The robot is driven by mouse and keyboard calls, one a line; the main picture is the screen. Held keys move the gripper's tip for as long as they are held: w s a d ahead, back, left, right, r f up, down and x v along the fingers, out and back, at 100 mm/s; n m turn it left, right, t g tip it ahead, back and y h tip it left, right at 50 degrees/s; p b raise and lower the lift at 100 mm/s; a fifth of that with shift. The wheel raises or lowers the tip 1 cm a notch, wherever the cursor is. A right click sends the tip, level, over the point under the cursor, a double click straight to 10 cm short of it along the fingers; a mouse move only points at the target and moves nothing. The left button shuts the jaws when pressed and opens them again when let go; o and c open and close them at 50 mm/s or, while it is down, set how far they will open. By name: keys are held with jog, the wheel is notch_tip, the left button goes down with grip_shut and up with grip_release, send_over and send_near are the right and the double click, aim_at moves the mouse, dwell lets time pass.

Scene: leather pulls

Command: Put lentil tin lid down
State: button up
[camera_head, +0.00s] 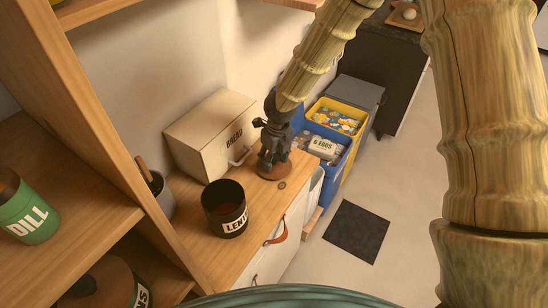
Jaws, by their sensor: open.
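The lentil tin (230,222) is a dark, open-topped cylinder with a white label, upright on the wooden counter. Its inside shows reddish brown. A round brown lid (267,175) appears to lie on the counter behind and to the right of the tin, near the counter's right edge. My gripper (272,160) points down over the lid, with its jaws open. The fingers hide much of the lid, and I cannot tell whether they touch it.
A cream bread box (212,133) stands behind the tin. A grey pot (158,192) is left of it. A shelf with a green dill tin (34,219) fills the left. Blue and yellow bins (335,119) stand beyond the counter. A dark mat (357,232) lies on open floor.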

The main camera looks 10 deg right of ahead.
aim_at(277, 159)
notch_tip(277, 159, up, 12)
jog(key=s+b, duration=0.1)
jog(key=b, duration=0.2)
jog(key=shift+s+d+r, duration=0.15)
jog(key=shift+d, duration=0.2)
dwell(0.3)
